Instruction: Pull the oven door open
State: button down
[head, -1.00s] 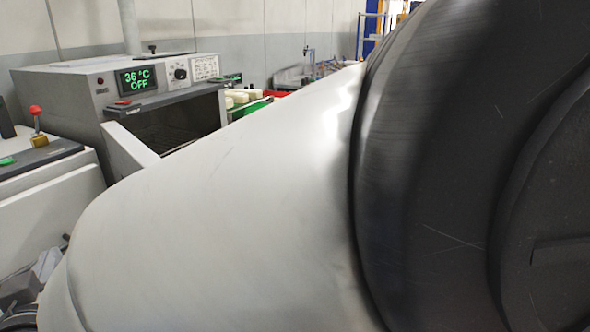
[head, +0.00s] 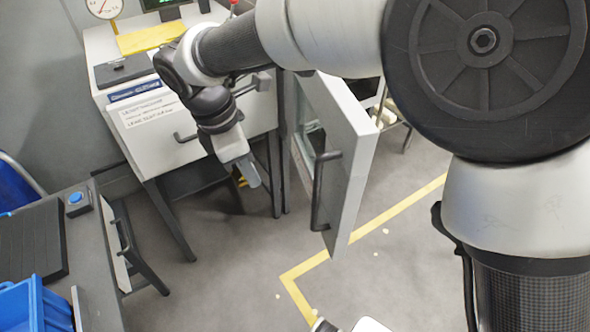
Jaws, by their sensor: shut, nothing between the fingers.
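A light grey door (head: 345,150) stands swung outward, edge-on to me, in the middle of the head view. It looks like the oven door. A dark bar handle (head: 320,190) is on its left-hand face, beside a window (head: 307,120). The body it hinges on is mostly hidden behind my arm. My gripper (head: 252,175) points down to the left of the door. It is shut and empty, apart from the handle.
A bench with drawers (head: 150,125) stands left behind my gripper. At lower left are a grey table with a blue button (head: 76,200) and a blue bin (head: 35,305). The floor below the door is open, with a yellow line (head: 310,268).

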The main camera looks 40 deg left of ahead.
jog(key=w+d+f, duration=0.2)
jog(key=f, duration=0.2)
jog(key=w+d+f+b, duration=0.1)
jog(key=w+f, duration=0.2)
jog(key=f, duration=0.2)
jog(key=shift+w+d+f, duration=0.25)
jog(key=shift+w+d, duration=0.1)
jog(key=shift+d, duration=0.05)
